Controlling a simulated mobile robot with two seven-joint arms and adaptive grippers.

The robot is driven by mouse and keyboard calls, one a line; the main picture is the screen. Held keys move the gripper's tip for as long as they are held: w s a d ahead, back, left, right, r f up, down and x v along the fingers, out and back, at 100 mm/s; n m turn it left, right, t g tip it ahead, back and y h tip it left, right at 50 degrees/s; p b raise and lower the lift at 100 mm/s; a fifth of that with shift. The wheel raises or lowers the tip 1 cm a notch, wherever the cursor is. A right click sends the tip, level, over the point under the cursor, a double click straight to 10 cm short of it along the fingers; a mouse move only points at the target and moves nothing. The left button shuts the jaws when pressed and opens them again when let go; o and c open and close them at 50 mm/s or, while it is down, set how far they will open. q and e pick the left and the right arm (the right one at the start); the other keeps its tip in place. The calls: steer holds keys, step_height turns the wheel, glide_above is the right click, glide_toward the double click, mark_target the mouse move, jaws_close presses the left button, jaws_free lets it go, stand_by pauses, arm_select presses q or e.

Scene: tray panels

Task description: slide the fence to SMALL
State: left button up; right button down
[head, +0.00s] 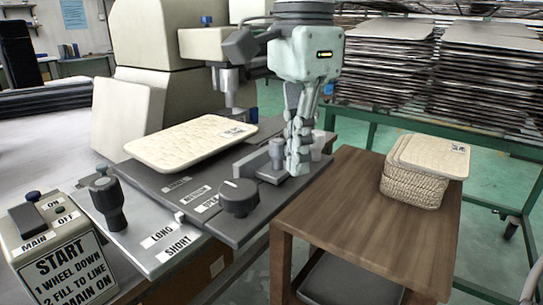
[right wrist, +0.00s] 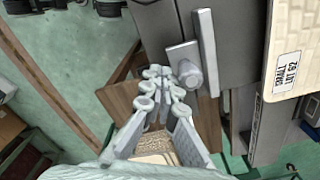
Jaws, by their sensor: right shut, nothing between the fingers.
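My right gripper (head: 298,172) points down at the fence's right end, shut and empty. Its fingertips in the right wrist view (right wrist: 168,74) are close beside the knob; I cannot tell whether they touch it. The gripper hides part of the fence. My left gripper is out of view.
A brown wooden stand (head: 370,215) carries a woven basket of panels (head: 415,185) at the right. A black dial (head: 238,198), a lever knob (head: 107,200) and a START control box (head: 58,245) are at the front. A green rack (head: 425,125) stands behind.

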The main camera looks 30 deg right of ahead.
mark_target(263, 150)
steer(key=shift+w, duration=0.15)
steer(key=shift+w+a+p, duration=0.25)
steer(key=shift+w+a, duration=0.2)
steer(key=shift+w, duration=0.6)
steer(key=shift+w+a+p, duration=0.2)
steer(key=shift+w+a, duration=0.25)
steer(key=shift+w, duration=0.55)
steer(key=shift+w+a+p, duration=0.25)
steer(key=shift+w+a, duration=0.2)
steer(key=shift+w, duration=0.6)
steer(key=shift+s, duration=0.1)
steer(key=shift+s+d, duration=0.25)
steer(key=shift+s, duration=0.2)
steer(key=shift+r, duration=0.1)
step_height(263, 150, up, 7)
steer(key=p, duration=0.5)
